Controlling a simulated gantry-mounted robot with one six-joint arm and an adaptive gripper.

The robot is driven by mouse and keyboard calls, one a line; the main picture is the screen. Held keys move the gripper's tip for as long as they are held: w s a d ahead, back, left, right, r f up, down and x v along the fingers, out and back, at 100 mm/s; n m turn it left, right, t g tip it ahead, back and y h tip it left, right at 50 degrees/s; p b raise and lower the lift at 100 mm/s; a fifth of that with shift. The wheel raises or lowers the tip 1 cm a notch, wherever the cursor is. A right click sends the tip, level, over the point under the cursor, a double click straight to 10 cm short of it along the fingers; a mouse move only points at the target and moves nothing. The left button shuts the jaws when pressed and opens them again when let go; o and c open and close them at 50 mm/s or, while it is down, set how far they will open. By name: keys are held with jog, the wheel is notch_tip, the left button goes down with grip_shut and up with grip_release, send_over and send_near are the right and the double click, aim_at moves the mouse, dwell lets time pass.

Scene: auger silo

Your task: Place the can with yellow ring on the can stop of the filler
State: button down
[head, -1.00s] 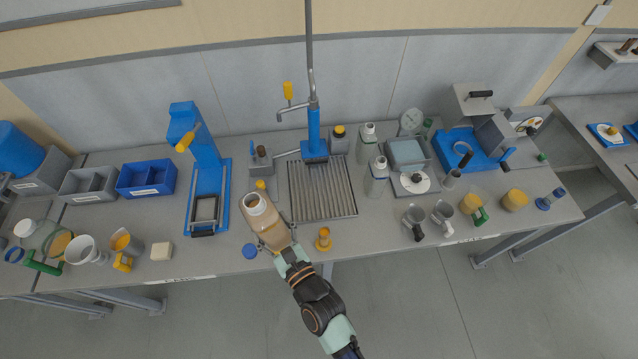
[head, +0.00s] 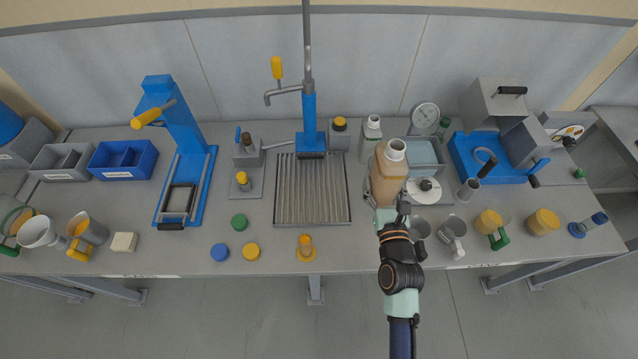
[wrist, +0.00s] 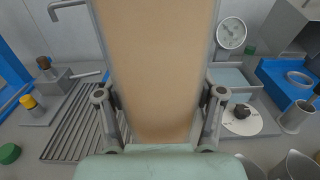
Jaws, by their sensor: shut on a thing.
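My gripper (head: 384,200) is shut on a tall tan can (head: 388,180) with a white open neck. It holds the can roughly upright at the right of the grooved tray. In the wrist view, the can (wrist: 155,70) fills the middle between the two fingers. I cannot see a yellow ring on it. The filler seems to be the blue column (head: 310,122) with a spout and yellow-handled lever, behind the grooved tray (head: 312,195). I cannot make out its can stop. A white can with a green ring (head: 370,135) stands behind the held can.
Grey mugs (head: 453,232) stand at the front right. Green, blue and yellow caps (head: 251,251) lie left of the tray. The tray is clear.

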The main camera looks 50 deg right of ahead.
notch_tip(320, 180, down, 16)
jog(key=b, duration=1.3)
jog(key=shift+r, duration=0.2)
jog(key=shift+a, duration=0.1)
notch_tip(320, 180, down, 4)
jog(key=b, duration=0.4)
jog(key=shift+f, duration=0.25)
jog(key=shift+c, duration=0.7)
grip_release()
jog(key=shift+f, duration=0.1)
